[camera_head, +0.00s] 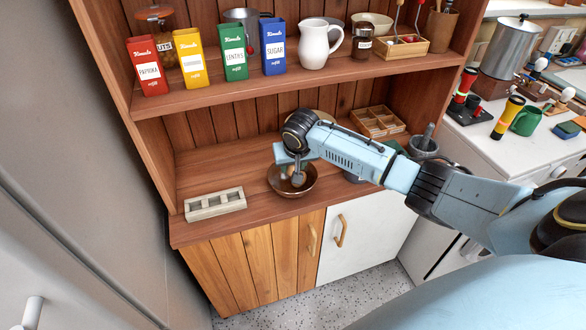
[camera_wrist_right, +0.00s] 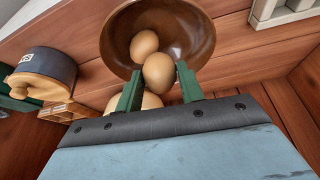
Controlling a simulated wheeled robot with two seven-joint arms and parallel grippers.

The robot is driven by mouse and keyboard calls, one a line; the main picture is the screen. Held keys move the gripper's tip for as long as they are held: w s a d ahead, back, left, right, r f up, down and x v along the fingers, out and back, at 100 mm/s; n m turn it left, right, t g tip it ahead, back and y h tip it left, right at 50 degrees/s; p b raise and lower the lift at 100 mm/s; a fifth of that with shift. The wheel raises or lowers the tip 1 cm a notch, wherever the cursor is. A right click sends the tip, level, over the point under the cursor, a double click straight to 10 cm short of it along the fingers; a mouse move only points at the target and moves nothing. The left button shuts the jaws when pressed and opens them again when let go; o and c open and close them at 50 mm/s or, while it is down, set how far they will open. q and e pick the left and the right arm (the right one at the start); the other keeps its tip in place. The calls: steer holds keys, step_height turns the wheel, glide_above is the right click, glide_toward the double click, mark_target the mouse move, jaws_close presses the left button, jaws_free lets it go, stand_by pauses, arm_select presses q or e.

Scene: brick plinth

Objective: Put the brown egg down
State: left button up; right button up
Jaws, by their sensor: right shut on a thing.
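My right gripper (camera_head: 297,180) reaches down over a brown bowl (camera_head: 274,184) on the cupboard's counter. In the right wrist view its green fingers (camera_wrist_right: 159,72) are shut on a brown egg (camera_wrist_right: 159,73). This egg is at the near rim of the bowl (camera_wrist_right: 190,32); I cannot tell whether it touches the bowl. A second brown egg (camera_wrist_right: 144,45) lies inside the bowl, just beyond the held one. A pale rounded thing (camera_wrist_right: 150,101) shows partly between the fingers. My left gripper is not in view.
A pale egg holder (camera_head: 215,203) stands left of the bowl, with bare counter around it. A wooden compartment box (camera_head: 378,122) and a mortar (camera_head: 424,143) stand to the right. The upper shelf (camera_head: 200,97) with boxes and a white jug (camera_head: 316,44) is above and behind.

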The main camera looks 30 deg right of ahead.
steer(key=shift+f, duration=0.55)
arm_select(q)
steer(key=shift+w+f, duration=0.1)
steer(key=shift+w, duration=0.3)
arm_select(e)
steer(key=shift+f, duration=0.1)
steer(key=shift+f, duration=0.15)
steer(key=o, duration=0.7)
steer(key=shift+c, duration=0.2)
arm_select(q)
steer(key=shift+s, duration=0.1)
